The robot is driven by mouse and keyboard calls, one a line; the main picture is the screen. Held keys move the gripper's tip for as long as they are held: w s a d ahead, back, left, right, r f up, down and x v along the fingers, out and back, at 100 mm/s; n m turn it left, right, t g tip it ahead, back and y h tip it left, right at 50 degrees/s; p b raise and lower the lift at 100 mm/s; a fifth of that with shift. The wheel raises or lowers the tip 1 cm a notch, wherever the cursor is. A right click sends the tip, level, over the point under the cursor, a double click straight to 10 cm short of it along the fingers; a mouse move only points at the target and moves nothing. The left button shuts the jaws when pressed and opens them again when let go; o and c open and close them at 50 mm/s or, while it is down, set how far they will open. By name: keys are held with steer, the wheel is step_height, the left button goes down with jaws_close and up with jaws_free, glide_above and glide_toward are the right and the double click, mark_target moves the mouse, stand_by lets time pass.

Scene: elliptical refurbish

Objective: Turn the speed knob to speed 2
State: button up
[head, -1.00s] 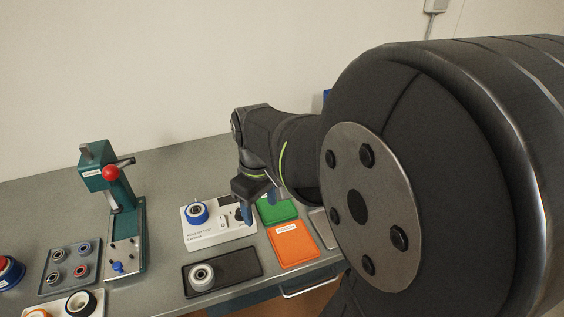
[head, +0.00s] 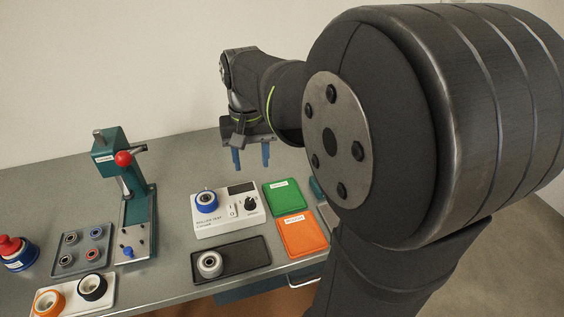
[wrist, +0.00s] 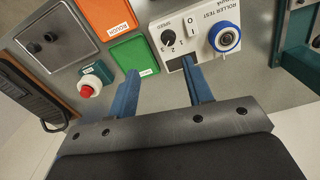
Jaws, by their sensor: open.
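The white roller test unit (head: 225,222) stands on the bench, with the black speed knob (head: 251,204) at its right side. The knob also shows in the wrist view (wrist: 168,38), near its "SPEED" label and printed numbers; I cannot tell exactly which number its pointer meets. My gripper (head: 251,158) is open and empty, its two blue fingers pointing down above and behind the unit. In the wrist view the fingertips (wrist: 160,68) are apart on either side of the knob's line, and neither visibly touches the knob.
A white rocker switch (head: 232,210) and a blue-rimmed roller (head: 206,201) are on the unit. Green (head: 282,196) and orange (head: 302,234) trays stand right of it. A dark tray with a roller (head: 210,264) lies in front. A teal press (head: 136,205) stands left.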

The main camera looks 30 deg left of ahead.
mark_target(250, 201)
steer(key=f+m, duration=0.1)
steer(key=f, duration=0.4)
steer(key=a+f+m, duration=0.1)
steer(key=f, duration=0.4)
steer(key=a+f+m, duration=0.1)
steer(key=f, duration=0.4)
steer(key=shift+w+a, duration=0.15)
steer(key=shift+w, duration=0.2)
steer(key=shift+r, duration=0.1)
steer(key=c, duration=1)
